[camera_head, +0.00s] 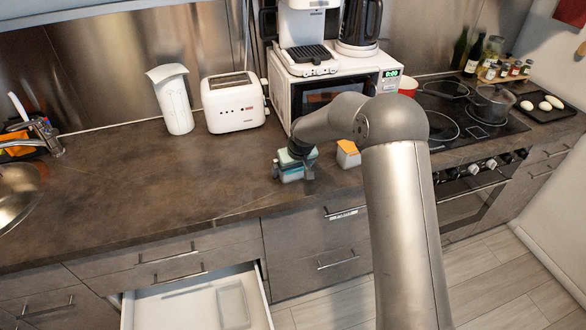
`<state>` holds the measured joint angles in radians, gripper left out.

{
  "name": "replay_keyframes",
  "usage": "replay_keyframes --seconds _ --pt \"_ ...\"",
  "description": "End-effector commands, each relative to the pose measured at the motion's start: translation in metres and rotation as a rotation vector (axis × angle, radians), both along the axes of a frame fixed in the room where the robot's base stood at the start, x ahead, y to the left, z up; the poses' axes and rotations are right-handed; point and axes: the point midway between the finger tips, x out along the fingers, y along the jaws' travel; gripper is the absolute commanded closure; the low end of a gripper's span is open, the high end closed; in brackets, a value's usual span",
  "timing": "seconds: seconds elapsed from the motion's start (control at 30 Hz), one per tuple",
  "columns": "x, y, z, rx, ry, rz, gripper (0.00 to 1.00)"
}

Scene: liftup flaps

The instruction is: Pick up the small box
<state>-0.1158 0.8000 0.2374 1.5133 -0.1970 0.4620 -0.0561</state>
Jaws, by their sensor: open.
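My gripper (293,174) is low over the counter in front of the microwave. My wrist hides part of the box's top. Another small box (348,155), whitish with an orange top, stands on the counter to the right, partly behind my arm.
The microwave (305,95) stands close behind, with a coffee machine and kettle on top. A toaster (234,102) and paper roll (173,100) stand left. An open drawer (205,300) juts out below. The counter (130,190) is clear at left.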

Motion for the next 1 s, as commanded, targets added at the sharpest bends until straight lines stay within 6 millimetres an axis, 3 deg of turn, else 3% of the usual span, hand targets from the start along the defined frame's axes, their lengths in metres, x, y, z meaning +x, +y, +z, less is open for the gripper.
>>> replay_keyframes --seconds 0.17,0.27,0.3,0.73,0.9,1.0 --pt "0.0 0.0 0.0 0.0 0.0 0.0 0.03" --pt "0.0 0.0 0.0 0.0 0.0 0.0 0.31" --pt "0.0 0.0 0.0 0.0 0.0 0.0 0.34" --pt "0.0 0.0 0.008 0.0 -0.001 0.001 0.34" --pt "0.0 0.0 0.03 0.0 -0.003 0.001 0.34" --pt "-0.015 -0.005 0.049 0.0 -0.005 0.0 0.34"
